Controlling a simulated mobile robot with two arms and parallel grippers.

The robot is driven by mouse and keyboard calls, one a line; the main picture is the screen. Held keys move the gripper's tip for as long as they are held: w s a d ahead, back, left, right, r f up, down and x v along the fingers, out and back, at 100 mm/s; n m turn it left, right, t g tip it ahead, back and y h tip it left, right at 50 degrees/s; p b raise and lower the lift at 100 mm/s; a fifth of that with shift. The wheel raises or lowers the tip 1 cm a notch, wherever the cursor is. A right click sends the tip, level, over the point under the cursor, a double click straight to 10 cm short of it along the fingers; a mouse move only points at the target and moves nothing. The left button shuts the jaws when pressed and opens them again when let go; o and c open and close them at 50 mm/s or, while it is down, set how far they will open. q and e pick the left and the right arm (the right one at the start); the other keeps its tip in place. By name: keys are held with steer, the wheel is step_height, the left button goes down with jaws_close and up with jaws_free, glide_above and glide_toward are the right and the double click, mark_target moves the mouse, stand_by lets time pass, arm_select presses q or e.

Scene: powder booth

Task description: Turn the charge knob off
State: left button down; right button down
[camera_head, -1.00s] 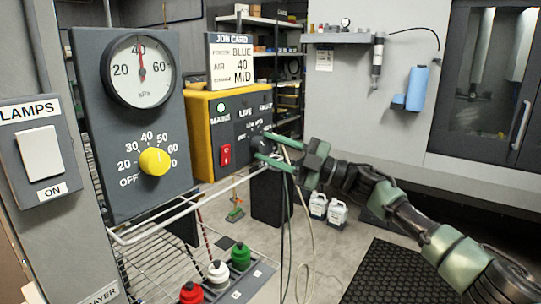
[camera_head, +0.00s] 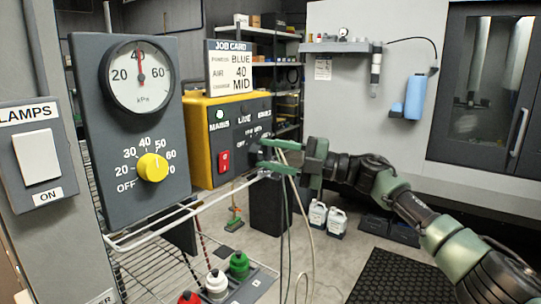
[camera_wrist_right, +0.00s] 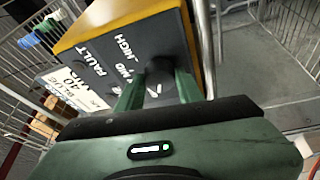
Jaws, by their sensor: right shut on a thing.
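The yellow control box (camera_head: 198,140) carries a dark panel (camera_head: 240,112) with MAINS, LIVE and FAULT labels and a red switch (camera_head: 225,160). The dark charge knob (camera_wrist_right: 159,72) sits low on this panel in the right wrist view, near the MID and HIGH labels. My right gripper (camera_head: 261,154) reaches the panel from the right. Its green fingers (camera_wrist_right: 158,88) are on both sides of the knob and shut on it. The fingers hide much of the knob, and I cannot read its setting. My left gripper is not in view.
A grey panel with a pressure gauge (camera_head: 140,76) and a yellow knob (camera_head: 152,167) stands at left, beside a lamp switch (camera_head: 38,155). A job card (camera_head: 230,68) stands on the box. A wire rack (camera_head: 150,234) with coloured-capped bottles is below. Hoses hang by my gripper.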

steer(key=c, duration=0.9)
jaws_free()
steer(key=b+v, duration=0.3)
steer(key=v, duration=0.4)
steer(key=shift+s+d+f, duration=0.1)
steer(key=shift+d, duration=0.2)
